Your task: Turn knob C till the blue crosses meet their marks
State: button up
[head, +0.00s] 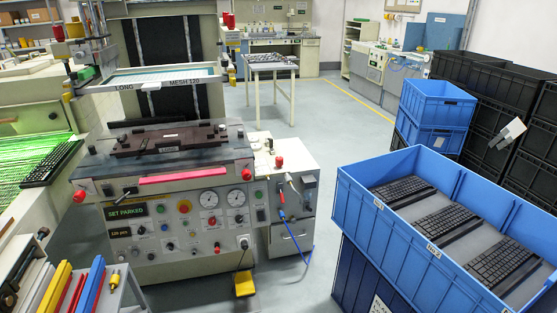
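The printing machine (170,215) stands left of centre, with a dark keyboard-shaped fixture (165,141) on its bed. Above the bed is a screen frame (155,80) marked LONG and MESH 120. Red knobs show at the bed's left front corner (79,196) and on the side cabinet (279,162). The lettering beside the knobs is too small to read, so I cannot tell which is knob C. I cannot make out blue crosses or their marks. The green display (126,211) reads SET PARKED. I cannot make out my gripper in this view.
A blue crate (362,212) with several black keyboards stands front right on a dark crate. Black crates (472,85) are stacked behind it; a small grey-white shape (508,133) there is unclear. A yellow pedal (244,284) sits before the machine. The grey floor (345,130) beyond is clear.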

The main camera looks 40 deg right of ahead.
aim_at(278, 159)
jog(key=z, duration=0.1)
jog(key=i, duration=1.3)
jog(key=z, duration=1.3)
jog(key=k, duration=0.7)
jog(key=z, duration=0.15)
